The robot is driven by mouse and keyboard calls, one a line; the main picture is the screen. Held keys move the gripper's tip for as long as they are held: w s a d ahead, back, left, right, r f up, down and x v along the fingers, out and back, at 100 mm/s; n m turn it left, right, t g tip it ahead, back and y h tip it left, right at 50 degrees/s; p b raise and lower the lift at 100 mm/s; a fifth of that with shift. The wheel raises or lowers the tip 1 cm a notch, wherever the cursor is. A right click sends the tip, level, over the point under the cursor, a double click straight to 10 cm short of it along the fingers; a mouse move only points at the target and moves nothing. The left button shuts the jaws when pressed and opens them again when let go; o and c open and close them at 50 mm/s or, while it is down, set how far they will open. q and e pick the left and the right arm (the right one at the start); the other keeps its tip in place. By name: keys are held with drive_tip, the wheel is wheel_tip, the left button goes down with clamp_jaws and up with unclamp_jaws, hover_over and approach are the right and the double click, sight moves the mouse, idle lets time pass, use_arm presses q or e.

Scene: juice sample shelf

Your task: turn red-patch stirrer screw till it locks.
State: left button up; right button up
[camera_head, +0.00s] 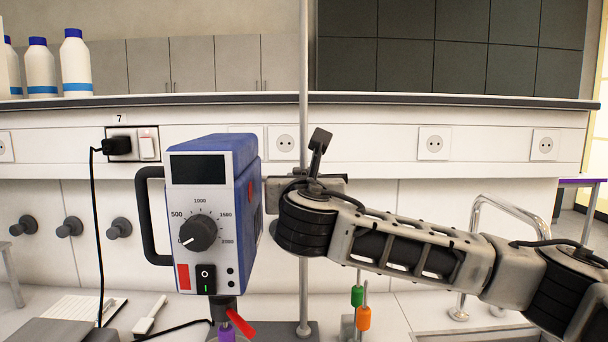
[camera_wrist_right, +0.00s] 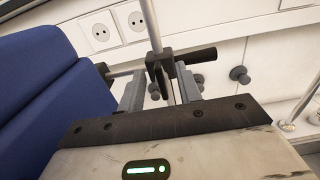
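The stirrer (camera_head: 206,165) is a blue box with a white front, a black dial and a red patch (camera_head: 183,277) at lower left. Its blue side fills the left of the right wrist view (camera_wrist_right: 50,85). A black clamp (camera_wrist_right: 156,73) sits on the upright rod (camera_wrist_right: 150,25) beside it, with a black screw handle (camera_wrist_right: 197,55) sticking out to the right. My right gripper (camera_wrist_right: 160,75) is open, its grey fingers apart on either side of the clamp in that view. I cannot tell if they touch it. In the head view it is mostly hidden behind my wrist. My left gripper is out of view.
The rod (camera_head: 304,90) stands right of the stirrer. A red lever (camera_head: 241,324) shows below the stirrer. White bottles (camera_head: 75,62) stand on the upper shelf at left.

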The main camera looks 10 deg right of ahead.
drive_tip(key=shift+w, duration=0.3)
clamp_jaws()
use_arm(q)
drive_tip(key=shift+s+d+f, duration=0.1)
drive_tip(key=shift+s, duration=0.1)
